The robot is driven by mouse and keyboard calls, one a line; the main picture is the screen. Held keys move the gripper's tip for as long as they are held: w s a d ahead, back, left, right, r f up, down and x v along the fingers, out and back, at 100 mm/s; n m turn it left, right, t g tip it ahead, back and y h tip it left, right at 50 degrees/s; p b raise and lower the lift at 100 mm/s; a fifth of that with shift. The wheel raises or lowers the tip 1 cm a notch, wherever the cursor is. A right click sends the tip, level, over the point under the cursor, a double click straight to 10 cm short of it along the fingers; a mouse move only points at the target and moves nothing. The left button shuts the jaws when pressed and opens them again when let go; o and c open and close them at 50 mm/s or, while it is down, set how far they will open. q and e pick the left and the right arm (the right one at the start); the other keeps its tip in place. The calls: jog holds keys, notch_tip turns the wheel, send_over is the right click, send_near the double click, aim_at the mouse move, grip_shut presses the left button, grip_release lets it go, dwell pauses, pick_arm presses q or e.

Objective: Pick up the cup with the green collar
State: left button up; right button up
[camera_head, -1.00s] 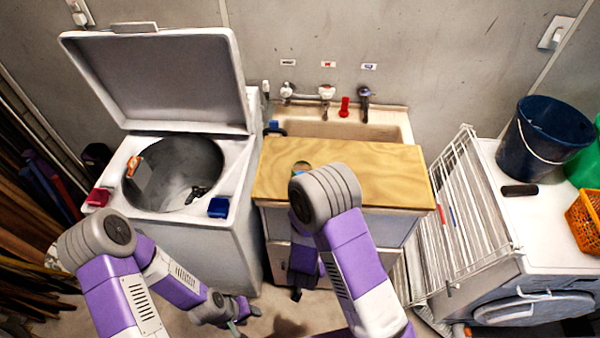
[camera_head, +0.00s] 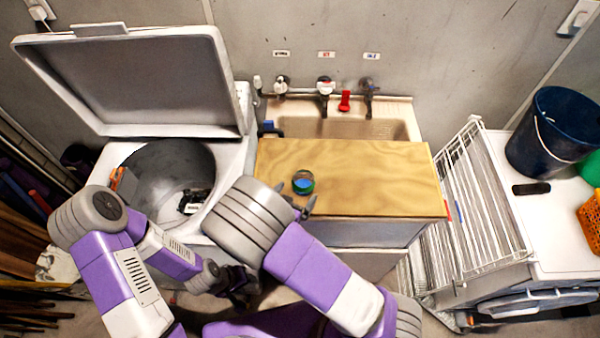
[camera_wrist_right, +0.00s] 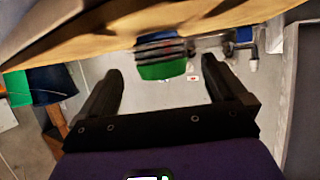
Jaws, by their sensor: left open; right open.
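A small round cup with a green collar (camera_head: 302,183) stands on the wooden board over the sink, near its front left. In the right wrist view, which is upside down, the cup (camera_wrist_right: 161,63) shows a green band and dark and reddish bands. My right gripper (camera_head: 298,201) is open at the board's front edge, just in front of the cup. In the wrist view its open fingers (camera_wrist_right: 163,85) point toward the cup, which appears between them; I cannot tell whether it is inside the jaws. My left gripper (camera_head: 238,290) is open, low in front of the washer, partly hidden.
The wooden board (camera_head: 390,178) is otherwise clear. An open top-loading washer (camera_head: 232,160) stands left, with its lid raised. Taps (camera_head: 325,88) and a red item (camera_head: 344,101) are behind the sink. A white drying rack (camera_head: 480,205) and a dark blue bucket (camera_head: 552,135) are right.

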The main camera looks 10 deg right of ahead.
aim_at(300, 188)
jog(key=shift+x, duration=0.9)
jog(key=x, duration=0.4)
jog(key=shift+w+d, duration=0.25)
jog(key=shift+w, duration=0.05)
jog(key=c, duration=1)
notch_tip(300, 188, up, 10)
jog(key=p, duration=0.2)
jog(key=w+d+r+n+t+y+b, duration=0.3)
jog(key=w+n+y+b, duration=0.25)
jog(key=n+y, duration=0.25)
jog(key=shift+y, duration=0.3)
jog(key=s+f, duration=0.1)
jog(key=f, duration=0.2)
jog(key=s+f, duration=0.2)
jog(key=f, duration=0.2)
jog(key=s+f, duration=0.2)
jog(key=f, duration=0.2)
jog(key=shift+s+d, duration=0.2)
jog(key=shift+s+f, duration=0.15)
